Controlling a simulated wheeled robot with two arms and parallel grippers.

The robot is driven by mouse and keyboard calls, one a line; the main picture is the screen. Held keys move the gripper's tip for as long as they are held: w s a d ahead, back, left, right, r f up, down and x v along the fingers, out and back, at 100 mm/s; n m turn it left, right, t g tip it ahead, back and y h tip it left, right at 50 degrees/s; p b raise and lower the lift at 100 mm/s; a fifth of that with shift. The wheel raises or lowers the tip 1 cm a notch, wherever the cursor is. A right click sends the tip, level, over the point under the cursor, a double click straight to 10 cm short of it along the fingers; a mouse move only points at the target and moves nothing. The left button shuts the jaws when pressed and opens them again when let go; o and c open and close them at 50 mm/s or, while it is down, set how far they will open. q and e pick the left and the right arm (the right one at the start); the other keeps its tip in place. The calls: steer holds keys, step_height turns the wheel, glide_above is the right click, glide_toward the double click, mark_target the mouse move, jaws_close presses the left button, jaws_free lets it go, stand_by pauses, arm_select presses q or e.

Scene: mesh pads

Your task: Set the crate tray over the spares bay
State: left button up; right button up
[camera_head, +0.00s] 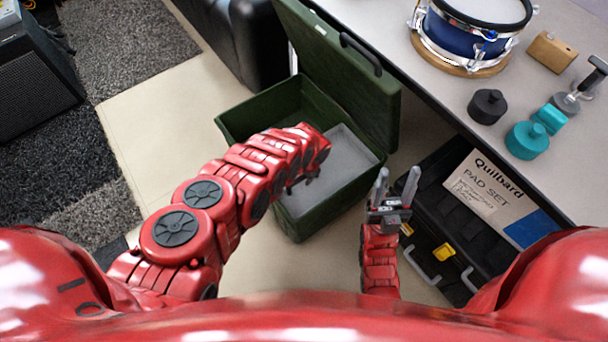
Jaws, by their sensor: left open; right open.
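The green crate (228,126) stands on the floor with its lid (345,70) raised at the back right. A flat grey tray (346,150) sits inside toward its right end. The left part of the crate (285,103) looks open and deeper; I cannot tell for sure whether this is the spares bay. My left gripper (304,180) is open over the crate at the tray's near left edge, and the arm hides part of the tray and crate. Whether its fingers touch the tray is unclear. My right gripper (398,178) is open and empty, right of the crate.
A black case (440,210) with a Quilbard pad set card (490,195) lies to the right. The table (440,90) above holds a blue drum (465,30), a black weight (487,106) and teal weights (527,140). Beige floor (150,130) is clear at left.

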arm_select(q)
jaws_close()
stand_by(1.4)
